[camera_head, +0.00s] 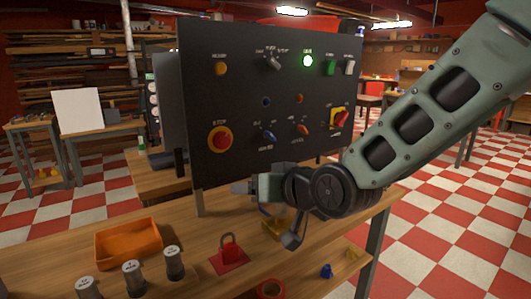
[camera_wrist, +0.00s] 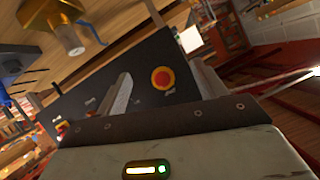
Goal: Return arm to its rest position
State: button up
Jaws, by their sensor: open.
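My arm (camera_head: 425,115) reaches in from the upper right in the head view and bends down at a dark round joint. My gripper (camera_head: 240,188) is at the far end, in front of the lower part of the black control panel (camera_head: 235,95). It is open, with no object seen between the fingers. The wrist view shows the panel (camera_wrist: 135,75) tilted, with its red and yellow stop button (camera_wrist: 163,79). Part of my gripper's housing fills the bottom of that view. The arm hides the panel's lower right corner.
Checkered floor (camera_head: 440,230) lies open at right.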

jog(key=s+d+n+g+h+p, duration=0.1)
jog(key=s+d+g+h+p, duration=0.1)
jog(key=s+d, duration=0.3)
jog(key=s+d+n+g+h+p, duration=0.1)
jog(key=s+d+g+h+p, duration=0.1)
jog(key=s, duration=1.1)
jog(key=s+d+n+g+h+p, duration=0.1)
jog(key=s+d+g+h+p, duration=0.1)
jog(key=s+d+g+h, duration=0.2)
jog(key=s+d+g, duration=0.2)
jog(key=s+d, duration=0.2)
jog(key=s, duration=0.1)
jog(key=shift+s+d+f, duration=0.2)
jog(key=shift+s+d, duration=0.05)
jog(key=shift+d, duration=0.15)
